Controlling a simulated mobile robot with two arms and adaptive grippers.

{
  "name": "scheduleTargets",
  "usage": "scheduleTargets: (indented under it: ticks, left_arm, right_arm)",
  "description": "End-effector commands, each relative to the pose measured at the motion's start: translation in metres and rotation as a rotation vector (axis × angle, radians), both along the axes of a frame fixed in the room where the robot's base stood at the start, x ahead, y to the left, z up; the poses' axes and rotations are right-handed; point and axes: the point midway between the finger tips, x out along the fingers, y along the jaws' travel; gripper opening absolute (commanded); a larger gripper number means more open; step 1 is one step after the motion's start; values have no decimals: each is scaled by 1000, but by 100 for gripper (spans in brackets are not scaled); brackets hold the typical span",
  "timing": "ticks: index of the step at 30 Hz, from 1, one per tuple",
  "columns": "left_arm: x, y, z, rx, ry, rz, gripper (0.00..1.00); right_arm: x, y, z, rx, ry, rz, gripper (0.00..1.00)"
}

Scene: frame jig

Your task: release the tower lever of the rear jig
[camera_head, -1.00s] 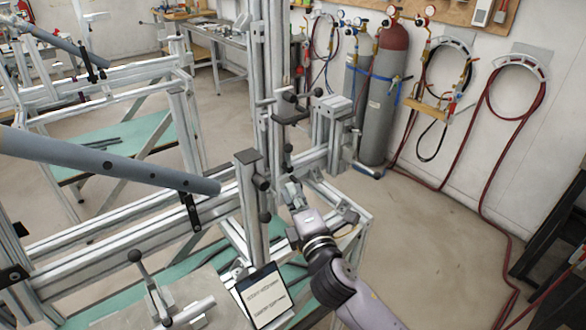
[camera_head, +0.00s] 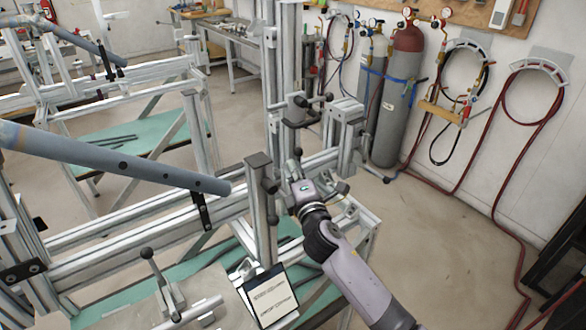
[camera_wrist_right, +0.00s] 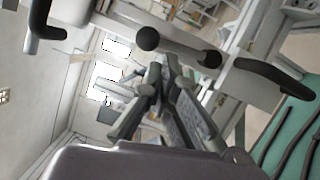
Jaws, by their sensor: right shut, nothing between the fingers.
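The jig is an aluminium-profile frame (camera_head: 150,222) with a tall upright tower (camera_head: 270,60) in the head view. A dark lever with black knobs (camera_head: 312,101) sits on the tower's right side. My right gripper (camera_head: 295,170) is just below it, close to the rail, with its fingertips partly lost against the jig. In the right wrist view the fingers (camera_wrist_right: 163,88) are together and empty. Beyond them a bar carries a round black knob (camera_wrist_right: 148,39), and a black handle (camera_wrist_right: 270,78) lies to the right. I see no contact with a lever. My left gripper is out of view.
A blue-grey tube (camera_head: 115,162) crosses the left side. A short post (camera_head: 261,215) with black knobs stands left of my right gripper. A labelled tablet (camera_head: 268,297) is in front.

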Motion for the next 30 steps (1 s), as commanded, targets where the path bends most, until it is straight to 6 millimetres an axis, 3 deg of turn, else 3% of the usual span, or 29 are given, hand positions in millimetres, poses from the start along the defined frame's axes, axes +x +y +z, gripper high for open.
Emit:
scheduleTargets:
  ticks: [4,12,30]
  left_arm:
    - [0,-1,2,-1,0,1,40]
    - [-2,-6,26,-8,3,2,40]
    - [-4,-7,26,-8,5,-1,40]
  right_arm:
    - [1,-1,2,4,3,-1,0]
    - [11,-11,11,123,81,0,0]
    - [12,-15,8,137,89,0,0]
